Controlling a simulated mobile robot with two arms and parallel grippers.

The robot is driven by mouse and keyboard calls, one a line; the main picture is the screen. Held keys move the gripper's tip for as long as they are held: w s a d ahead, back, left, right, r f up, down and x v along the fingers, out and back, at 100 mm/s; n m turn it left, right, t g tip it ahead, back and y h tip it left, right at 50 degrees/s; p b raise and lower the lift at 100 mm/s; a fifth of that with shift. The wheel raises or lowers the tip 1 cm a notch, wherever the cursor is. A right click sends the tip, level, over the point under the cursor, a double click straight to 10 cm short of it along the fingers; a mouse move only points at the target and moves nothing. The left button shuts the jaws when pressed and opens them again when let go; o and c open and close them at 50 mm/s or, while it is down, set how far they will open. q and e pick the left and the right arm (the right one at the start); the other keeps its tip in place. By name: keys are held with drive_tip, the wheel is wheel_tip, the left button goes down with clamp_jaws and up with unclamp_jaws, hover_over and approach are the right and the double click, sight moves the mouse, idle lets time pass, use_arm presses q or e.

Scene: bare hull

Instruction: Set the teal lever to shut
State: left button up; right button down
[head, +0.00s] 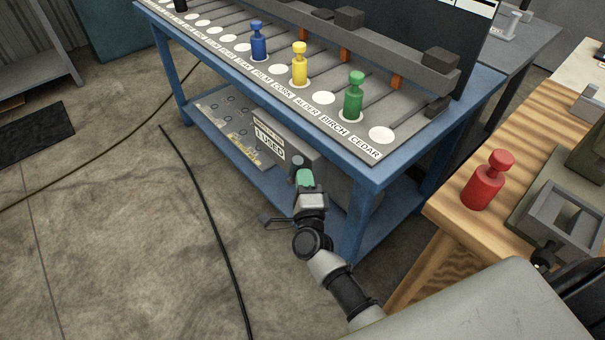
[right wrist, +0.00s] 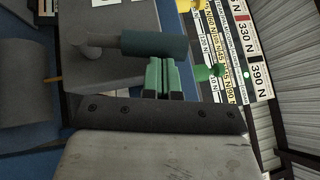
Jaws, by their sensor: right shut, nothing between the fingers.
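The teal lever (right wrist: 152,44) shows in the right wrist view as a dark teal cylindrical grip on a grey rod, at the side of a grey box. The box (head: 285,140) sits under the blue bench in the head view, where I cannot clearly make out the lever. My right gripper (head: 304,178) has green fingers and is shut and empty at the box's near end. In the right wrist view its fingertips (right wrist: 163,62) are right at the lever grip; I cannot tell whether they touch it. My left gripper is not in view.
The blue bench (head: 367,178) has its top above my right gripper and a leg to the right of it. Blue, yellow and green pegs stand on top. A wooden table (head: 448,208) with a red peg (head: 488,180) is at right. A black cable (head: 205,190) crosses the open floor at left.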

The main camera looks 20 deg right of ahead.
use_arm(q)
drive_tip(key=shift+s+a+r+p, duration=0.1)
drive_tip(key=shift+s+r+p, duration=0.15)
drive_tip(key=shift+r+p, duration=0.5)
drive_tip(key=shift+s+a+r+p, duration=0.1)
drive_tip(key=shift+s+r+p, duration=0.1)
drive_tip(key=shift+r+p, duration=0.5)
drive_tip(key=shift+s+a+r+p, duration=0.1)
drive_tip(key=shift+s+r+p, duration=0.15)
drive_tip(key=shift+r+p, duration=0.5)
use_arm(e)
drive_tip(key=shift+w+a+r+n+g+y, duration=0.2)
drive_tip(key=shift+w+r+n+g, duration=0.15)
drive_tip(key=shift+w, duration=0.15)
drive_tip(key=shift+w+a+r+n+g+y, duration=0.15)
drive_tip(key=shift+w+r+n+g, duration=0.1)
drive_tip(key=shift+w+r+g, duration=0.15)
drive_tip(key=shift+w, duration=0.15)
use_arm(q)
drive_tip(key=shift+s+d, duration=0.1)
